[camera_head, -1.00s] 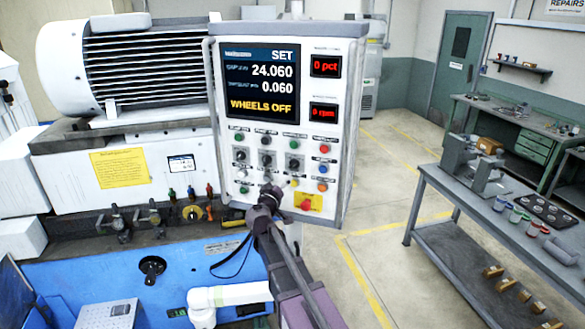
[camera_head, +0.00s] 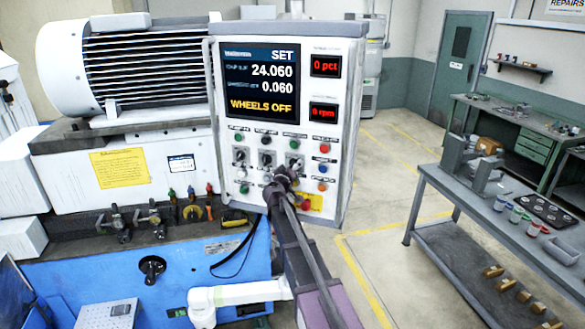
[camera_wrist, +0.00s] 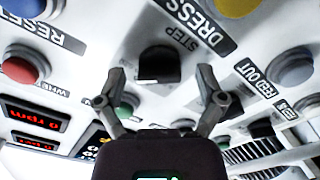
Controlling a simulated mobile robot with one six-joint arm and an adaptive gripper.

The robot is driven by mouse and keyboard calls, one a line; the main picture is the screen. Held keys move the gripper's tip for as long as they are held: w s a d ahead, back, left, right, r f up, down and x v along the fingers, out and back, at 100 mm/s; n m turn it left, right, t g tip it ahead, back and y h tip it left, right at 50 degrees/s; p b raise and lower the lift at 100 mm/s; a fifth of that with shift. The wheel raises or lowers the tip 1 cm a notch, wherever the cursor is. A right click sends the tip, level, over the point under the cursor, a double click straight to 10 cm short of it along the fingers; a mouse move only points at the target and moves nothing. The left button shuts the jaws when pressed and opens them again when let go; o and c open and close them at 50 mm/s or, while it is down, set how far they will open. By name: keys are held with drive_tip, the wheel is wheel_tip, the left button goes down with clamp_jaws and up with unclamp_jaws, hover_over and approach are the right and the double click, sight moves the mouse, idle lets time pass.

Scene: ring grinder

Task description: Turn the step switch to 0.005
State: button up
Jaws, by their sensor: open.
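The step switch is a black knob (camera_wrist: 158,62) under a STEP label in the wrist view, which shows the panel roughly upside down. In the head view the step switch (camera_head: 294,161) is at the right end of the row of black knobs, just above my gripper (camera_head: 284,178), which hides part of the panel. In the wrist view my gripper (camera_wrist: 161,76) is open and empty, one finger to each side of the knob. I cannot tell how far the fingertips are from the panel face. The knob's scale marks are not readable.
The control panel's screen (camera_head: 261,82) shows SET, 24.060, 0.060 and WHEELS OFF. A red stop button on yellow (camera_head: 312,203) is below. The workbench (camera_head: 440,185) stands away at right.

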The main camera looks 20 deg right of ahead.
drive_tip(key=c, duration=1.2)
drive_tip(key=shift+o, duration=0.2)
drive_tip(key=shift+n, duration=0.4)
drive_tip(key=n, duration=0.9)
drive_tip(key=shift+r, duration=0.1)
